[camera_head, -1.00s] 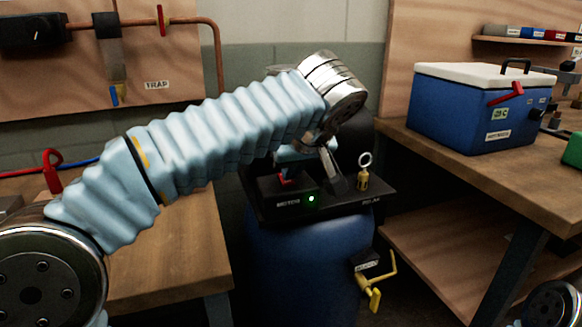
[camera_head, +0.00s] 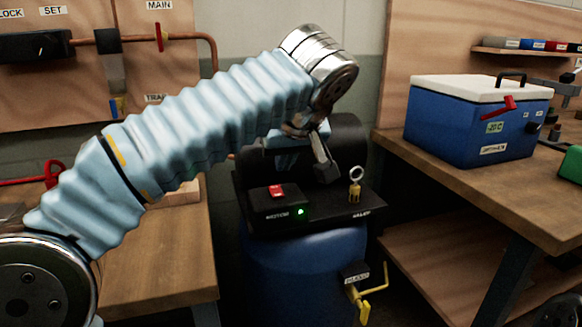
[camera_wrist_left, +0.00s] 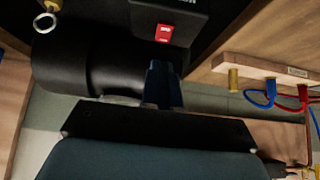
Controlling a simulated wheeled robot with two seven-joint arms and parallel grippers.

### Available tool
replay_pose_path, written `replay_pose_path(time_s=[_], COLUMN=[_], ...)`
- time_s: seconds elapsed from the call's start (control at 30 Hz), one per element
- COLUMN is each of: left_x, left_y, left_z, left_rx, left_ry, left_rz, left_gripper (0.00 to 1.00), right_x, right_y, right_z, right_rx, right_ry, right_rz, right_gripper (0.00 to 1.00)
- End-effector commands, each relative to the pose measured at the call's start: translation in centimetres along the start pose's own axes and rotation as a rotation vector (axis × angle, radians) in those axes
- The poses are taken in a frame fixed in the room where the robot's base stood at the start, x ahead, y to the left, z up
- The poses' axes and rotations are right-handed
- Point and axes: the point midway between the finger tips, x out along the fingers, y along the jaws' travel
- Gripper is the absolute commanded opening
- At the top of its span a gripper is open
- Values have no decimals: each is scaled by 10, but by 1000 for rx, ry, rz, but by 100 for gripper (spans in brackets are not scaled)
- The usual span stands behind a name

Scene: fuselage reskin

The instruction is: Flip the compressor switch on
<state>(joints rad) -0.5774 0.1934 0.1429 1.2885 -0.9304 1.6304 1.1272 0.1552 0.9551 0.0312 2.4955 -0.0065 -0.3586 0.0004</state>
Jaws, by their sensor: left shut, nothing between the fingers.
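The compressor's blue tank (camera_head: 305,270) stands between the benches, with a black motor and control plate on top. Its red switch (camera_head: 277,191) sits on the black box marked MOTOR, and the small green light (camera_head: 301,212) beside it is lit. The switch also shows near the top of the left wrist view (camera_wrist_left: 164,33). My left gripper (camera_head: 284,160) is shut and empty, just above and behind the switch, apart from it. In the left wrist view its blue fingers (camera_wrist_left: 163,80) point toward the switch box. The arm hides part of the motor. My right gripper is not in view.
A brass valve with a ring (camera_head: 355,187) stands at the plate's right. A yellow drain handle (camera_head: 365,300) juts from the tank. A blue cooler (camera_head: 478,125) stands on the right bench. The left bench (camera_head: 165,260) lies under my left arm.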

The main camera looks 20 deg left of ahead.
Motion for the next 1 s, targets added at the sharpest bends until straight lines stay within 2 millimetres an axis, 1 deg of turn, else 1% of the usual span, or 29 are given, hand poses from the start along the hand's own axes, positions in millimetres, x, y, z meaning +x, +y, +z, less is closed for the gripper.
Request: replay_pose_path(time_s=[0.33, 0.5, 0.67, 1.0], left_x=[-56, -76, -83, -83], left_y=[0, 0, -1, -1], left_z=[13, 18, 20, 20], left_rx=[-3, -3, -3, -4], left_ry=[1, 2, 1, 1], left_rz=[4, 1, 0, -1], left_gripper=[0, 0, 0, 0], right_x=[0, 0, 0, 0], right_y=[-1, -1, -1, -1], right_z=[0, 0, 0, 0], right_rx=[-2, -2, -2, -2], right_ry=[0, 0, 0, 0], right_rz=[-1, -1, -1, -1], right_gripper=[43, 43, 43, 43])
